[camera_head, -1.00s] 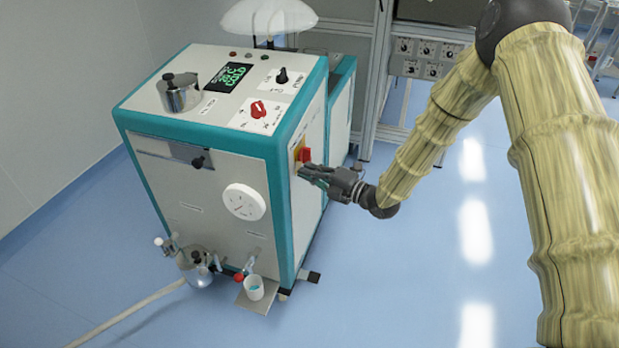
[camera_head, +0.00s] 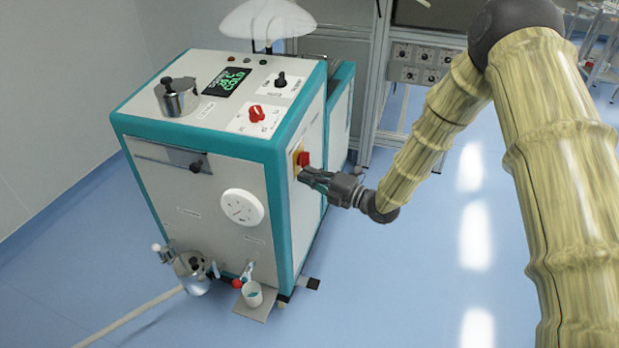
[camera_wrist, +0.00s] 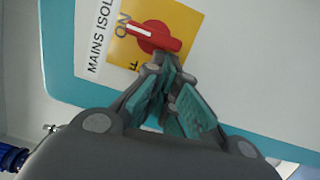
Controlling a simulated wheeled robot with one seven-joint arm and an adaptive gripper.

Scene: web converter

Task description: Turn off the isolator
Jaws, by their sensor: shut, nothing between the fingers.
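The mains isolator is a red rotary handle (camera_wrist: 155,37) on a yellow plate (camera_wrist: 128,48), on the machine's right side. In the wrist view its white-marked end points toward the "ON" lettering; another label at the plate's lower edge is mostly hidden. The handle also shows in the head view (camera_head: 303,159). My gripper (camera_head: 309,178) is shut and empty, at the side panel just below the handle. In the wrist view its fingertips (camera_wrist: 168,72) lie close by the handle's right end. I cannot tell whether they touch it.
The white and teal machine (camera_head: 216,157) carries a red selector knob (camera_head: 256,114), a black knob (camera_head: 281,79) and a metal pot (camera_head: 177,97) on top. The floor to the right is clear.

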